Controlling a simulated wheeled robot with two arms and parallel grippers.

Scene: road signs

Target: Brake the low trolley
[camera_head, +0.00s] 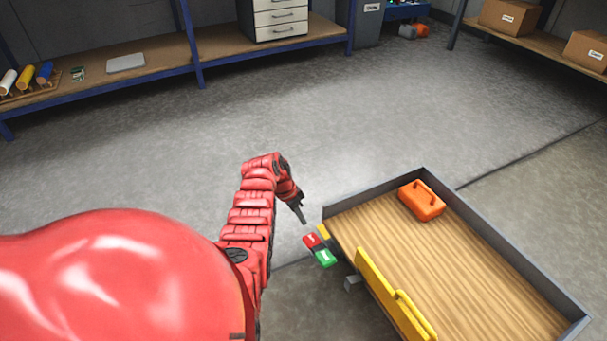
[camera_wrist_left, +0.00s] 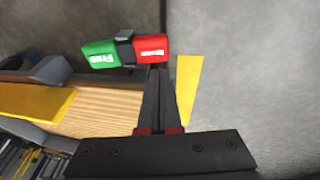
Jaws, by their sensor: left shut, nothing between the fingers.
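The low trolley (camera_head: 470,262) has a wooden deck, a grey rim and a yellow bar on its near side; part of its deck shows in the wrist view (camera_wrist_left: 105,108). At its left corner sits a two-ended pedal with a red end (camera_head: 311,241) and a green end (camera_head: 326,258). In the wrist view the green end (camera_wrist_left: 101,54) reads "Free"; the lettering on the red end (camera_wrist_left: 151,47) is blurred. My left gripper (camera_head: 302,220) is shut and empty, its tips close to the red end. I cannot tell whether they touch. My right gripper is out of view.
An orange case (camera_head: 422,203) lies on the trolley deck. A yellow strip (camera_wrist_left: 188,88) is right beside my fingers in the wrist view. Shelves (camera_head: 130,78) line the back wall, and cardboard boxes (camera_head: 511,16) stand at right. The floor (camera_head: 330,120) behind the trolley is clear.

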